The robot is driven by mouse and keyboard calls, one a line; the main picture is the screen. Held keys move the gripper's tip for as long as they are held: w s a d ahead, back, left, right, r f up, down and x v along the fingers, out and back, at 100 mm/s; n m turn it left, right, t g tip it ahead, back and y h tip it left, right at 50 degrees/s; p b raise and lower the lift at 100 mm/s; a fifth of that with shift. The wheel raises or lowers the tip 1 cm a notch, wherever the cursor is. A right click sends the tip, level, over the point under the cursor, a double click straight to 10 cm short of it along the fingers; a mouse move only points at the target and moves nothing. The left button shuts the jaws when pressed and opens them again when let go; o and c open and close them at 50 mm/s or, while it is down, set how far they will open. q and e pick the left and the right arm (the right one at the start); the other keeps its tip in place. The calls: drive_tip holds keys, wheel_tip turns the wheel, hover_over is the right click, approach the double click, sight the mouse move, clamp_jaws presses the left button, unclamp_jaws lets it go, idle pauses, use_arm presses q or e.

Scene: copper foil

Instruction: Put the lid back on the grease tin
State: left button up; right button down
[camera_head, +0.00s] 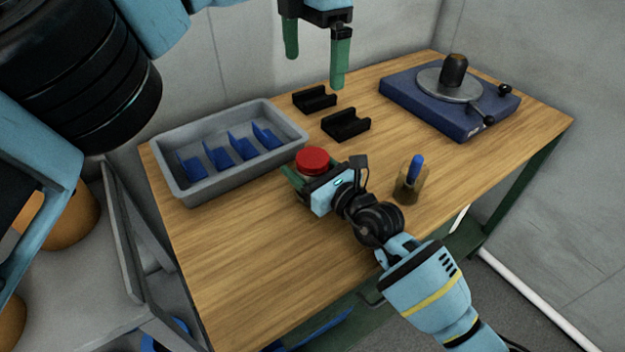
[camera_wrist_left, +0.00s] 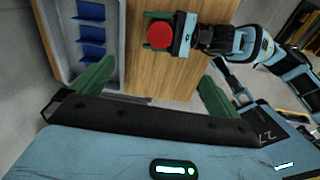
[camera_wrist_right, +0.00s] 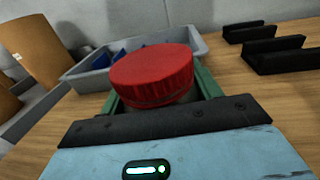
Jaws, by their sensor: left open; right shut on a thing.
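The grease tin (camera_head: 312,173) stands on the wooden table with the red lid (camera_head: 312,158) on its top. In the right wrist view the red lid (camera_wrist_right: 152,76) covers most of the tin; how tightly it sits I cannot tell. My right gripper (camera_head: 311,175) is shut on the tin's body below the lid, a green finger on each side. My left gripper (camera_head: 315,70) is open and empty, high above the back of the table, apart from the tin. In the left wrist view the red lid (camera_wrist_left: 160,36) shows beyond the open left fingers.
A grey tray (camera_head: 190,193) with blue dividers stands left of the tin. Two black cradles (camera_head: 345,123) lie behind it. A pot with a blue-handled tool (camera_head: 411,182) stands to the right. A blue turntable unit (camera_head: 440,105) is at the back right. The front left tabletop is clear.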

use_arm(q)
drive_tip(key=shift+r, duration=0.75)
use_arm(e)
drive_tip(key=shift+c, duration=1.3)
unclamp_jaws()
drive_tip(key=v, duration=0.6)
drive_tip(key=shift+s+d+p, duration=0.2)
drive_tip(key=shift+d+p, duration=0.05)
drive_tip(key=shift+p, duration=0.1)
use_arm(q)
drive_tip(key=shift+s+r, duration=0.15)
drive_tip(key=shift+r, duration=0.65)
use_arm(e)
drive_tip(key=shift+s+d, duration=0.4)
drive_tip(key=shift+s, duration=0.1)
